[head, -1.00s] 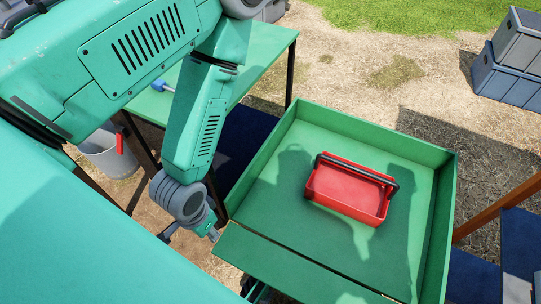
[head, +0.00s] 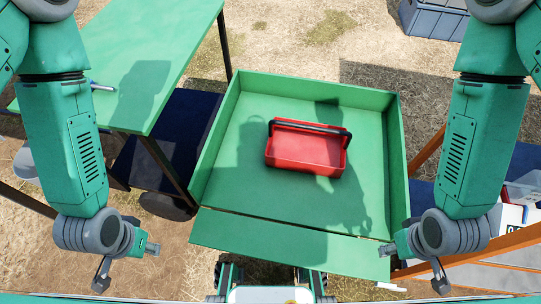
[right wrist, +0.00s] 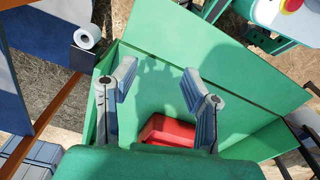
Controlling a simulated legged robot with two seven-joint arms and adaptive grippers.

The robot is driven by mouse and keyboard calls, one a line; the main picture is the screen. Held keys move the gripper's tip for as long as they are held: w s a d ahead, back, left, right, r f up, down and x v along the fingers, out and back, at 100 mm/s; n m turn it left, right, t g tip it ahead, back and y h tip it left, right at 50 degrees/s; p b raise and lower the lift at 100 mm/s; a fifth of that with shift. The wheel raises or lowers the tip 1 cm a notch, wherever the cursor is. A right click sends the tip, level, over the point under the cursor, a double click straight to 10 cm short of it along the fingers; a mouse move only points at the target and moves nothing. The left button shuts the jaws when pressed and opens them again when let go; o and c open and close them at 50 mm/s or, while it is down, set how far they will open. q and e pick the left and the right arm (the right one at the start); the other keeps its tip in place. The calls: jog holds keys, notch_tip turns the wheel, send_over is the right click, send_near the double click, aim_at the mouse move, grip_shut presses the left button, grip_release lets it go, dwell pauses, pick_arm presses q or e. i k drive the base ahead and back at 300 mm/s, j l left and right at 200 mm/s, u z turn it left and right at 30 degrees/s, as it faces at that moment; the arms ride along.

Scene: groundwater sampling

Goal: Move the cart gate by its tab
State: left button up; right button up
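The green cart (head: 228,130) stands in the middle of the head view. Its gate (head: 290,246) is the green panel along the near side, folded outward, with a dark gap between it and the cart bed. The gate also shows in the right wrist view (right wrist: 215,45).
A red carrier (head: 305,150) with a dark handle sits in the cart bed. A green table (head: 150,60) stands at the left. A blue-grey crate (head: 432,18) lies at the back right. An orange-brown frame (head: 480,262) and white containers (head: 512,218) are at the right.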

aim_at(357, 258)
jog(key=k+j+z, duration=0.25)
jog(key=k+j, duration=0.2)
jog(key=k+j+z, duration=0.25)
jog(key=k, duration=0.3)
jog(key=j, duration=0.1)
